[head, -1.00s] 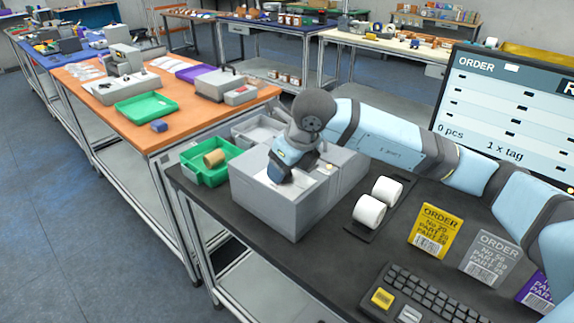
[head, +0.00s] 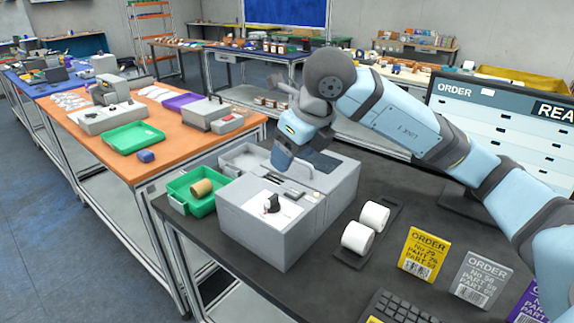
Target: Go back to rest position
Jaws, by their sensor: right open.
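My right arm comes in from the right, bends at a dark grey wrist joint and points down. My right gripper (head: 282,160) is open and sits over the back part of the grey box-shaped machine (head: 262,238). Nothing shows in its jaws, though its fingertips are small and partly dark against the machine. The machine stands on the dark table and has a white panel with a small black knob (head: 271,203) on top. My left gripper is not in view.
A green bin (head: 190,198) with a brown roll (head: 202,188) stands left of the machine. Two white rolls (head: 366,228) stand to its right, then order cards (head: 417,252), a keyboard (head: 398,308) and a monitor (head: 500,125). An orange table (head: 150,165) stands at the left.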

